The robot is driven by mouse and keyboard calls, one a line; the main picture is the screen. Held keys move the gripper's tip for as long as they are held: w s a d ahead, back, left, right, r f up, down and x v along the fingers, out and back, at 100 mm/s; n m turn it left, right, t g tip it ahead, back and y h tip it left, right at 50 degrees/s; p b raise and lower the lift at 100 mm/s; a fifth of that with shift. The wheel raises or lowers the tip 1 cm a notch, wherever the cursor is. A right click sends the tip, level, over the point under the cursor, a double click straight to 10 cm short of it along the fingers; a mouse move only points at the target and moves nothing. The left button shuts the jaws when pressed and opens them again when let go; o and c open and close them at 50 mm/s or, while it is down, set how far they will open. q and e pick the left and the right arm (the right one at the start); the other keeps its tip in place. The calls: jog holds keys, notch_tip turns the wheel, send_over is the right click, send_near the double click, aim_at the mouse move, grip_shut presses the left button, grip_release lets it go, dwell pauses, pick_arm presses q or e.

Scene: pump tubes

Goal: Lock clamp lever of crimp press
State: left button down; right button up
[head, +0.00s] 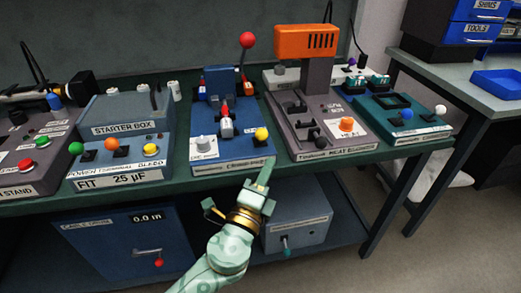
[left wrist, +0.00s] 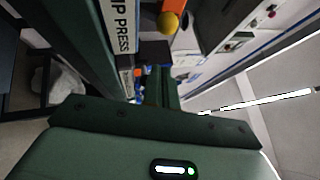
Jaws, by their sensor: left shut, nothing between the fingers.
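The crimp press (head: 235,151) is the blue station in the middle of the bench. It has a tall lever with a red ball (head: 247,40) at the back, a white dial (head: 203,143) at front left and a yellow-knobbed lever (head: 261,134) at front right. Which lever is the clamp lever I cannot read. My left gripper (head: 266,170) is shut and empty, just in front of the press's front right edge, below the yellow knob and apart from it. In the left wrist view the yellow knob (left wrist: 168,22) shows beyond the fingers (left wrist: 161,85), beside the press's label.
The heat station (head: 345,142), with an orange head, stands right of the press; the starter box (head: 125,118) stands left. A teal station (head: 410,125) is farther right. Below the bench edge, a grey-blue box (head: 295,222) sits on the shelf near my left arm.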

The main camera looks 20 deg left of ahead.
aim_at(261, 137)
pick_arm(q)
jog(key=w+a, duration=0.1)
jog(key=w+a+r, duration=0.1)
jog(key=w, duration=0.1)
jog(key=shift+r, duration=0.15)
jog(key=shift+w+a, duration=0.3)
jog(key=shift+a, duration=0.05)
jog(key=shift+r+p, duration=0.15)
jog(key=shift+p, duration=0.2)
